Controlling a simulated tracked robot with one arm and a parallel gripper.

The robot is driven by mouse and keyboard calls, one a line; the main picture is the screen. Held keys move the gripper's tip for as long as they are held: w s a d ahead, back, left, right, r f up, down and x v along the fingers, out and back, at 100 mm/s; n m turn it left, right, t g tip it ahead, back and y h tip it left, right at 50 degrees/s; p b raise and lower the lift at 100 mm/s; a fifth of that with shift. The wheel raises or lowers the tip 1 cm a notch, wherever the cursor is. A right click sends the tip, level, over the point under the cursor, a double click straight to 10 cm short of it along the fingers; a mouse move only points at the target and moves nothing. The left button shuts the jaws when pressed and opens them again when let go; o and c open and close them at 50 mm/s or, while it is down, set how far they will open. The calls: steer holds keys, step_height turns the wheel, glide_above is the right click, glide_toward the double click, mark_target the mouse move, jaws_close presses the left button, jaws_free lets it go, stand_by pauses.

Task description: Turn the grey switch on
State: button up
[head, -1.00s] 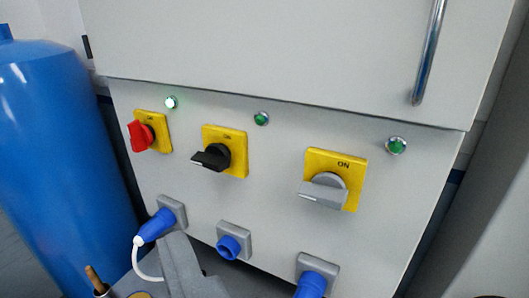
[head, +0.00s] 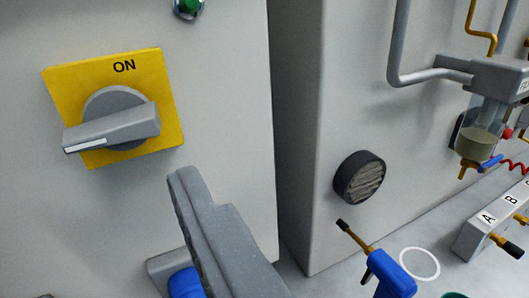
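The grey switch (head: 112,122) is a round knob with a bar handle on a yellow plate (head: 160,75), at the left of the head view. The plate reads "ON" at its top. The handle lies roughly sideways, and its white mark points left and slightly down, away from the word. My gripper (head: 186,180) is a grey shape below and right of the switch, apart from it in the picture. I cannot tell whether its fingers are parted. Nothing shows held in it.
A green lamp (head: 188,5) is above the plate. A blue plug or socket (head: 186,284) sits below, partly hidden by my gripper. To the right are a round vent (head: 360,178), a blue tool (head: 392,275), grey pipes (head: 400,45) and a block marked A and B (head: 490,222).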

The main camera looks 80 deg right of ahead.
mark_target(109, 136)
steer(key=shift+g+h, duration=0.3)
steer(key=shift+g, duration=0.3)
steer(key=x, duration=0.4)
steer(key=f+x, duration=0.1)
steer(key=x, duration=0.4)
steer(key=s+p+x, duration=0.1)
steer(key=x, duration=0.3)
steer(key=shift+w+d+f, duration=0.15)
steer(key=shift+d+f, duration=0.05)
steer(key=shift+d, duration=0.45)
steer(key=shift+a, duration=0.1)
steer(key=c, duration=1)
